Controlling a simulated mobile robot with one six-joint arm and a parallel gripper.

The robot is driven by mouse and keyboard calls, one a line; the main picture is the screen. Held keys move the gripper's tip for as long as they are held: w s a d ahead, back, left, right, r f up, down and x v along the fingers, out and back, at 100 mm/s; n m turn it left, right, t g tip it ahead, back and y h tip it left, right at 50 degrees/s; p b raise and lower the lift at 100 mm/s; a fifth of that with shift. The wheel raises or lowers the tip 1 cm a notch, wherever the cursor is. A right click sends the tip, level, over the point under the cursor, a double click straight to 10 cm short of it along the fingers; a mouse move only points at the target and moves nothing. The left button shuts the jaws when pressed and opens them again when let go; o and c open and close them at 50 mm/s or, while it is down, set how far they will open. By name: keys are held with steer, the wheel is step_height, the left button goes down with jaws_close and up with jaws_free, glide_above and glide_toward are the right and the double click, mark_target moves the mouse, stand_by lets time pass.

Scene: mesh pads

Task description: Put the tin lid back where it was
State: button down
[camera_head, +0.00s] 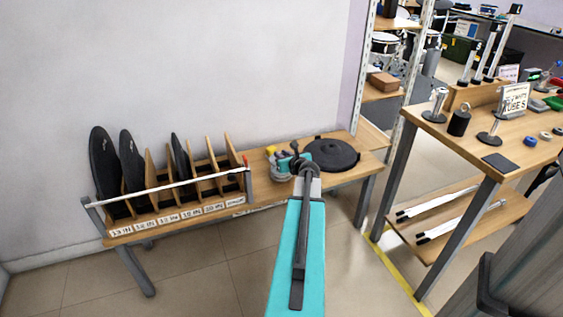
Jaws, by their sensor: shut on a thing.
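My gripper (294,160) is at the end of the turquoise arm, over the right half of the low wooden bench (262,191). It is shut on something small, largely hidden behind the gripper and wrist. A black round disc (335,155) with a raised middle lies flat on the bench just right of my gripper.
On the left of the bench a wooden rack (226,150) holds several upright black discs (104,165) over size labels, with a white rail (165,188) in front. A taller workbench (480,140) with tools stands at right. Shelving (372,95) stands behind. Open floor lies in front.

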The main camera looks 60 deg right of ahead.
steer(key=shift+w+d, duration=0.35)
steer(key=shift+d, duration=0.05)
steer(key=shift+a+f+b, duration=0.15)
steer(key=shift+f+b, duration=0.65)
steer(key=shift+f, duration=1)
steer(key=shift+s+f+b, duration=0.1)
steer(key=shift+f+b, duration=0.2)
steer(key=shift+f, duration=0.2)
steer(key=c, duration=1.6)
jaws_free()
steer(key=shift+r, duration=0.1)
steer(key=shift+r, duration=0.1)
steer(key=shift+r+p, duration=0.4)
steer(key=shift+r, duration=0.05)
steer(key=p+v, duration=0.1)
steer(key=v, duration=1.1)
steer(key=shift+f+p, duration=0.15)
steer(key=shift+p, duration=0.15)
